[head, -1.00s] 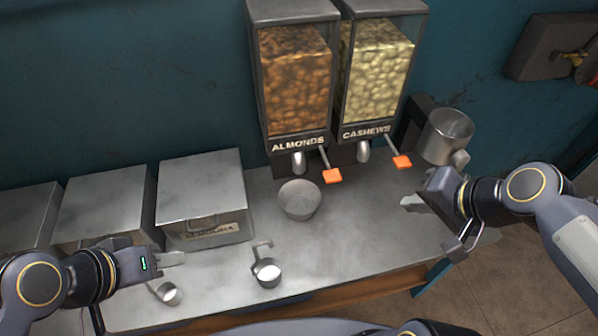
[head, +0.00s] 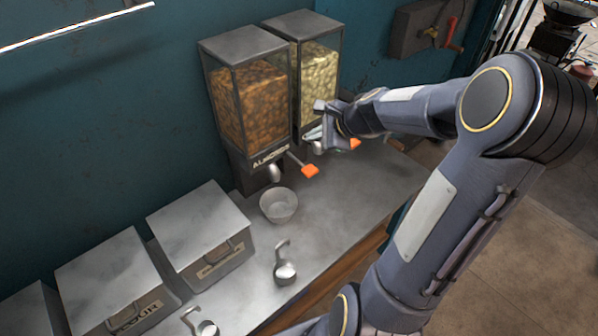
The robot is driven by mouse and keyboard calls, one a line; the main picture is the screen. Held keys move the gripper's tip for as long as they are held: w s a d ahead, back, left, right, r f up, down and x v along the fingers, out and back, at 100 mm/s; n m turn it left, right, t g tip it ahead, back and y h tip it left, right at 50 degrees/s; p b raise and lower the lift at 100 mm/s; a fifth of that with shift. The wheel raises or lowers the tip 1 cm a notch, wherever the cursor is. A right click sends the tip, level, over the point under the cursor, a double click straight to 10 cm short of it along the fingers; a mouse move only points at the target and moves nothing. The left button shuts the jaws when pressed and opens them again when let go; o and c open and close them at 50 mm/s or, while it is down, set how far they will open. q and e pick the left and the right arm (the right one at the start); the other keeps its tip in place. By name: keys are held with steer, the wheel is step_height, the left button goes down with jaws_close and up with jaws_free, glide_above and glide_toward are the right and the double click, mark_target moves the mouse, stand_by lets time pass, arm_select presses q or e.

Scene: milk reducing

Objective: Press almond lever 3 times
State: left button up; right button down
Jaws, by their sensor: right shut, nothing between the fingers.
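The almond dispenser (head: 250,100) stands against the wall, filled with brown nuts. Its lever ends in an orange tab (head: 310,170) at the front right of its base. A metal bowl (head: 278,205) sits on the counter in front of the almond spout (head: 273,173). The cashew dispenser (head: 318,85) stands to its right. My right gripper (head: 314,133) is shut and empty, in front of the cashew dispenser's lower part, above and apart from the almond tab. It hides the cashew label. The cashew lever's orange tab (head: 355,144) shows partly behind my right arm. My left gripper is out of view.
Metal boxes (head: 205,240) line the counter at the left. Two small measuring cups, one (head: 285,273) near the front edge and one (head: 207,328) at the bottom, lie on the counter (head: 345,205). A wall box with a red handle (head: 450,30) is at the upper right.

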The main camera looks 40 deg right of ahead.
mark_target(311, 170)
steer(key=shift+d, duration=0.1)
steer(key=shift+f, duration=0.15)
step_height(311, 170, down, 9)
steer(key=b, duration=0.8)
steer(key=shift+r, duration=0.2)
stand_by(1.5)
steer(key=shift+f+b, duration=0.4)
steer(key=shift+b, duration=0.1)
steer(key=shift+f+b, duration=1.15)
steer(key=shift+f, duration=0.15)
stand_by(1.0)
steer(key=shift+r, duration=0.1)
steer(key=shift+r+p, duration=1.55)
steer(key=shift+r, duration=0.05)
steer(key=shift+r, duration=0.15)
